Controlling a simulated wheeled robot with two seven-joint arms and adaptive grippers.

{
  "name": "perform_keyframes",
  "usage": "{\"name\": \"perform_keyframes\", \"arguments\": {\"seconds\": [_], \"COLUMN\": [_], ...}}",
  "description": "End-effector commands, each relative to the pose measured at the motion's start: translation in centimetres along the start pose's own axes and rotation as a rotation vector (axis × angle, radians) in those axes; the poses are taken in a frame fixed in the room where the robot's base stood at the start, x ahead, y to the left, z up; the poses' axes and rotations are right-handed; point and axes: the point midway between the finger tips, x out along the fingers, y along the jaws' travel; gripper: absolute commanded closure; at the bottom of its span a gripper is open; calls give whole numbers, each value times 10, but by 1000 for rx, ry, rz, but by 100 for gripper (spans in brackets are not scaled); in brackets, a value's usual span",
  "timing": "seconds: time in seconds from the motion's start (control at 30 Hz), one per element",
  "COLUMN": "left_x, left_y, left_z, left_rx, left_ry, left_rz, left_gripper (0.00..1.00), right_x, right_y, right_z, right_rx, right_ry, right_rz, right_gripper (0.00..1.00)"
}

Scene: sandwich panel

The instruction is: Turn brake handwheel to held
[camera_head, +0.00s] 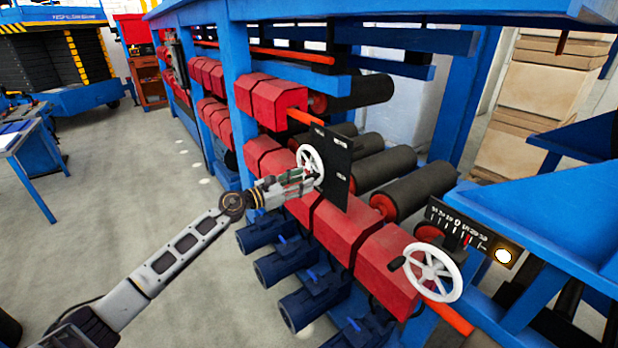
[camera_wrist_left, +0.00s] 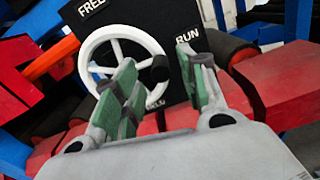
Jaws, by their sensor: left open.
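The white brake handwheel (camera_head: 311,163) is mounted on a black plate (camera_head: 338,165); in the left wrist view the wheel (camera_wrist_left: 95,43) shows a rim, spokes and a dark knob (camera_wrist_left: 160,68). The plate reads FREE at upper left, RUN at right and a partly hidden word ending in "LD" below. The knob is at the wheel's right side, below RUN. My left gripper (camera_head: 306,178) is at the wheel with its fingers apart. In the wrist view the knob shows in the gap between the green-padded fingers (camera_wrist_left: 157,72); I cannot tell whether they touch it. My right gripper is out of view.
A second white handwheel (camera_head: 433,272) with a black knob stands at right, near a scale plate (camera_head: 458,228) and a lit lamp (camera_head: 503,256). Red blocks (camera_head: 370,250), dark rollers (camera_head: 415,190) and blue motors (camera_head: 310,300) crowd around. Grey floor (camera_head: 130,180) is clear at left.

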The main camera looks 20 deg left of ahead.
Motion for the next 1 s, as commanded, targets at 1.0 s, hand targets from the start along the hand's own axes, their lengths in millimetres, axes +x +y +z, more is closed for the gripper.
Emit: {"name": "perform_keyframes", "arguments": {"seconds": [1.0], "left_x": [32], "left_y": [0], "left_z": [0], "left_rx": [0], "left_ry": [1], "left_rz": [-1], "left_gripper": [83], "right_x": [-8], "right_y": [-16], "right_z": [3], "right_rx": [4], "right_ry": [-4], "right_rz": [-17], "right_gripper": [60]}}
